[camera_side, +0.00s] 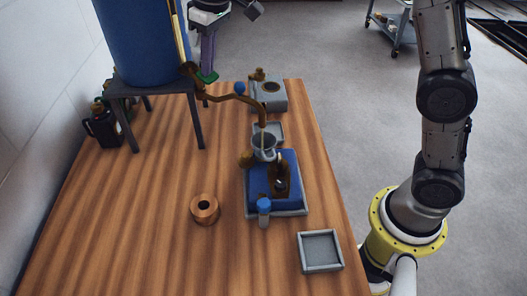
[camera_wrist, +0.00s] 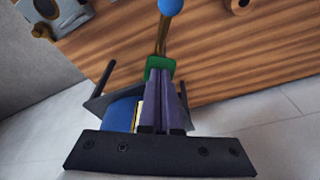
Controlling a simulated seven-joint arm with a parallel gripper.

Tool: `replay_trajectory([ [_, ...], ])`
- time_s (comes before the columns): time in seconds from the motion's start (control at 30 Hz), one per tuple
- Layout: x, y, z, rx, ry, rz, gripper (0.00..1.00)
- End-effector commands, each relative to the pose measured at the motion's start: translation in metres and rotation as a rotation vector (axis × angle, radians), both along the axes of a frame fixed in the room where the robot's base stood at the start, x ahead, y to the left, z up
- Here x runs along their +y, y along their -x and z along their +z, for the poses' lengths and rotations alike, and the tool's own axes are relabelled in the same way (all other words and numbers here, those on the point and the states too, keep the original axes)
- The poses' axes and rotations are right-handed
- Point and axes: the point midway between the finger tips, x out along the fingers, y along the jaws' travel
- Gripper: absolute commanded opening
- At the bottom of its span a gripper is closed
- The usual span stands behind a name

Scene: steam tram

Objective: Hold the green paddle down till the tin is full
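The green paddle (camera_side: 207,77) sits on the brown tap pipe (camera_side: 222,97) beside the blue drum (camera_side: 138,40). In the wrist view the paddle (camera_wrist: 160,66) is right at my fingertips. My gripper (camera_side: 207,72) comes from above, its purple fingers together, tips at the paddle and seemingly touching it. The fingers also show closed side by side in the wrist view (camera_wrist: 161,72). The pipe curves right and down to a spout above a grey metal tin (camera_side: 263,153). A thin pale streak seems to run between spout and tin. The tin's fill level cannot be made out.
The drum stands on a dark stool (camera_side: 197,121). A blue ball (camera_side: 240,88) is on the pipe. Near the tin are a blue-topped tray (camera_side: 287,211) with a brown bottle, a blue-capped bottle (camera_side: 264,206), a copper ring (camera_side: 205,209) and an empty grey tray (camera_side: 320,252).

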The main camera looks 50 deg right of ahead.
Motion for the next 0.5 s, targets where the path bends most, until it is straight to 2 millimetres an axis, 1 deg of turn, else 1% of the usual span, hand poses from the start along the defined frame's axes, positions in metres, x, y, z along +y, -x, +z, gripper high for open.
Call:
replay_trajectory([
  [0.5,0.0,0.0,0.036,-0.001,0.0,0.0,0.0],
])
